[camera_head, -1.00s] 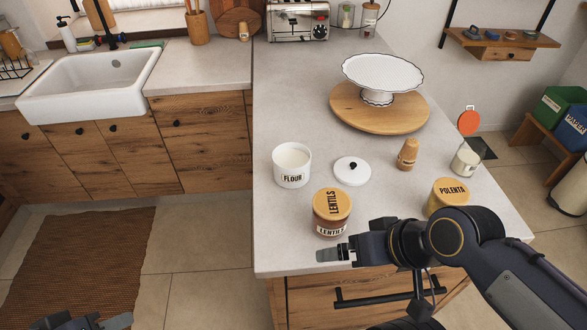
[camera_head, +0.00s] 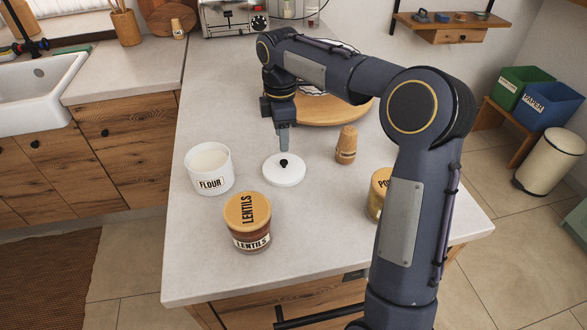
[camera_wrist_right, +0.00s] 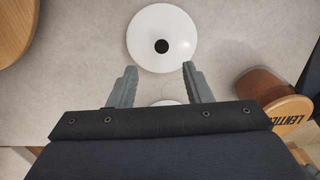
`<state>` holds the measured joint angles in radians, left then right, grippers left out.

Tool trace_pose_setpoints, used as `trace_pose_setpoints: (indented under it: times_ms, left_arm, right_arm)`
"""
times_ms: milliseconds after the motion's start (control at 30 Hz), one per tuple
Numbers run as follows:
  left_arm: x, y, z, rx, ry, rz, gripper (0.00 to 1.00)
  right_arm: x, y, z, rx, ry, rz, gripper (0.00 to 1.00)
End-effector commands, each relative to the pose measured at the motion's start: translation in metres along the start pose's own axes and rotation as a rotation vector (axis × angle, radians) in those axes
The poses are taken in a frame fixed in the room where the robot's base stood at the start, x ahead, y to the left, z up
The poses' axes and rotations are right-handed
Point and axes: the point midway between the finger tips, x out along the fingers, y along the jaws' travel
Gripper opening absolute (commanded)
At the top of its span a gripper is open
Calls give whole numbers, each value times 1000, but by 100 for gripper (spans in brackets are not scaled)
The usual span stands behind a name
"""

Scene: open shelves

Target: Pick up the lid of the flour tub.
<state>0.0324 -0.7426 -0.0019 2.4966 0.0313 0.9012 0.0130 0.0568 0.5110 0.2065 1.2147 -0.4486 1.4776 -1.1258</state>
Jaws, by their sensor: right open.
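The flour tub's lid (camera_head: 284,175) is a white disc with a black knob, lying flat on the counter. The white flour tub (camera_head: 210,180) stands open to its left. My right gripper (camera_head: 284,149) points down just above the lid, open and empty. In the right wrist view the lid (camera_wrist_right: 162,22) lies beyond the open fingertips (camera_wrist_right: 160,72), its knob just ahead of the gap between them. A white sliver between the fingers there looks like the tub's rim. My left gripper is out of view.
The lentils jar (camera_head: 247,236) stands in front of the lid and also shows in the right wrist view (camera_wrist_right: 262,85). A wooden shaker (camera_head: 346,146) stands to the right, the polenta jar (camera_head: 379,190) partly behind my arm. A round wooden board (camera_head: 345,111) is behind.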

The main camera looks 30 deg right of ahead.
Motion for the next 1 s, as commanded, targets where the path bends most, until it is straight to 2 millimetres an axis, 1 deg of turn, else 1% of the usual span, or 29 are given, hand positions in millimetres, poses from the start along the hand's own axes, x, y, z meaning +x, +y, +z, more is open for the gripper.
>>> trace_pose_setpoints:
  times_ms: [100, 367, 500, 600, 700, 900, 967, 1000]
  left_arm:
    - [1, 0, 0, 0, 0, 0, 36]
    - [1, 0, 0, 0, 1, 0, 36]
    - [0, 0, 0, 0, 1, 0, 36]
    - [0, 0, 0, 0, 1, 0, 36]
    - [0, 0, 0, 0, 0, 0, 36]
    - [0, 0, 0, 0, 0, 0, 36]
    - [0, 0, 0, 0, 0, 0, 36]
    - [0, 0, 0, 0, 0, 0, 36]
  right_arm:
    - [12, 3, -1, -16, -5, -7, 45]
    - [41, 0, 1, -13, -5, -7, 45]
    - [63, -3, 3, -14, -4, -7, 45]
    - [74, -2, 3, -12, -3, -5, 45]
    - [79, -2, 3, -11, -3, -4, 45]
    - [79, -2, 3, -11, -3, -3, 45]
    - [79, -2, 3, -11, -3, -3, 38]
    - [79, -2, 3, -11, -3, -3, 33]
